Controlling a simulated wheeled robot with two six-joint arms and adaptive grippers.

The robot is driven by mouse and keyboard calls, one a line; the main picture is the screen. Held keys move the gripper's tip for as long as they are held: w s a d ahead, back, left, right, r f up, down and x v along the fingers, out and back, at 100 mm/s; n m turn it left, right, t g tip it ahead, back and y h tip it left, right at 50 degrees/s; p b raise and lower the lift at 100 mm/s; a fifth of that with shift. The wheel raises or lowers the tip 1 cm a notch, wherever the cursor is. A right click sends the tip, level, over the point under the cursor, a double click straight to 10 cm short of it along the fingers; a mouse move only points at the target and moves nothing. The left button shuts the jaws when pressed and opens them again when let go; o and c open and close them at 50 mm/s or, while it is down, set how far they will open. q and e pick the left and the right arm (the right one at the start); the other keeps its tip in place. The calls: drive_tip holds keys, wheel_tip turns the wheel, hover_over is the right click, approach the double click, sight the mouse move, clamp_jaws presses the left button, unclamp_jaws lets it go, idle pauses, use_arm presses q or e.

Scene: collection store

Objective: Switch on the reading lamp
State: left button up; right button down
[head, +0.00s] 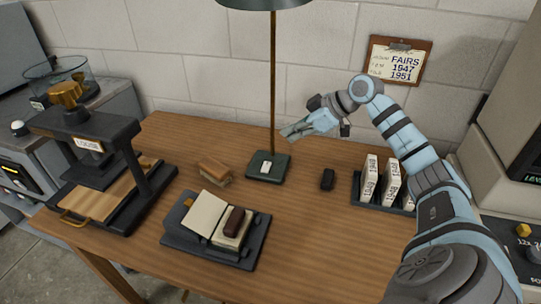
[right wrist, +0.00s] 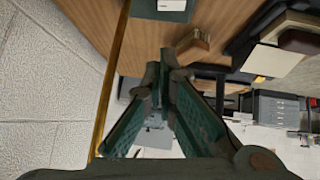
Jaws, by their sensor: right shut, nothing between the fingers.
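The reading lamp has a dark green shade (head: 262,4) cut off at the top edge, a thin brass stem (head: 273,80) and a green base (head: 260,175) on the wooden desk. A white rocker switch (head: 266,167) sits on the base. The stem (right wrist: 112,80) and base (right wrist: 160,12) also show in the right wrist view. I cannot tell whether the lamp is lit, as the shade's underside is hidden. My right gripper (head: 288,132) is shut and empty, above the base and just right of the stem. It fills the middle of the right wrist view (right wrist: 165,62). My left gripper is not in view.
A wooden brush (head: 215,172) and a book on a dark cradle (head: 170,247) lie left of the base. A small dark object (head: 327,179) lies to its right. A press (head: 85,150) stands left, boxed files (head: 370,178) right. A clipboard (head: 397,60) hangs on the wall.

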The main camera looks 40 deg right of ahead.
drive_tip(key=b, duration=0.1)
hover_over(270, 164)
drive_tip(key=s, duration=0.1)
drive_tip(key=f, duration=0.6)
drive_tip(key=shift+a, duration=0.2)
drive_tip(key=f, duration=0.2)
drive_tip(key=w+f+b, duration=0.1)
drive_tip(key=f, duration=0.1)
drive_tip(key=shift+d+f, duration=0.15)
drive_tip(key=shift+f, duration=0.2)
